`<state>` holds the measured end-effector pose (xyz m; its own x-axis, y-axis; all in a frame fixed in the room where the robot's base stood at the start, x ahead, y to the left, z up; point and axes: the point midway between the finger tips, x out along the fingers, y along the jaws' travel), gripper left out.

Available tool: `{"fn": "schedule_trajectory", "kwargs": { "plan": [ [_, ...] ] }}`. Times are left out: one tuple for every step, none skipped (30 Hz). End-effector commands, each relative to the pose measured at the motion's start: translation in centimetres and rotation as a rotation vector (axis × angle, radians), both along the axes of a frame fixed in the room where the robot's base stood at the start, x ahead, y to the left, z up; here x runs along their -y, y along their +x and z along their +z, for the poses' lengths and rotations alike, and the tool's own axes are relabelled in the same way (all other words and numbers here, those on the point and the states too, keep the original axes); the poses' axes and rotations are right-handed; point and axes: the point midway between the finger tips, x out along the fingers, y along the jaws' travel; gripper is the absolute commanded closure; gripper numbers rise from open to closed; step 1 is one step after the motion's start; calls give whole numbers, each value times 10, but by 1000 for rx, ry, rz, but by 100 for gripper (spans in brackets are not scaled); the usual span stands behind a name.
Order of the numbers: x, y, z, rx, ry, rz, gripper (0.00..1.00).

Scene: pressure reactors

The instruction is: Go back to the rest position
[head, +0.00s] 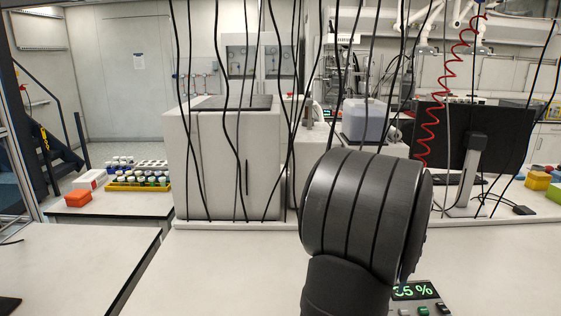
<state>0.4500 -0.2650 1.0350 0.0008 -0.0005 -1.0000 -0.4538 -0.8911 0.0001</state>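A large dark grey, rounded part of my own arm (362,205) fills the lower middle of the head view. Its fingertips are not visible, so my gripper cannot be made out. Nothing held can be seen. Behind my arm stands a large white boxy unit (208,165) with a dark top panel, on the white bench. A small device with a green display reading about 35 % (414,291) shows partly at the bottom, beside my arm; the rest of it is hidden.
Several black cables and a coiled red hose (447,75) hang over the bench. A monitor (458,135) stands at the right. A yellow rack of vials (137,184) and an orange box (77,198) sit at the left. The front left bench top (75,262) is mostly clear.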

Motion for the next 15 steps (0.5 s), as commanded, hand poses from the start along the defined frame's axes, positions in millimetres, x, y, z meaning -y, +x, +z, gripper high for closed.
{"fn": "schedule_trajectory", "kwargs": {
  "plan": [
    [0,1,11,4,-2,0,44],
    [1,1,17,4,-2,0,44],
    [0,1,25,3,-1,0,44],
    [0,1,31,4,-2,0,44],
    [0,1,37,4,-2,0,44],
    [0,1,45,4,-2,0,44],
    [0,0,51,3,-1,0,44],
    [0,1,57,4,-2,0,44],
    [0,0,65,4,-2,0,44],
    [0,0,71,4,-2,0,44],
    [0,0,77,4,-2,0,44],
    [0,-1,60,-4,2,0,44],
    [-1,-1,53,-6,4,0,44],
    [-1,-1,47,-5,4,0,44],
    [-1,-1,39,-6,4,0,44]
  ]
}}
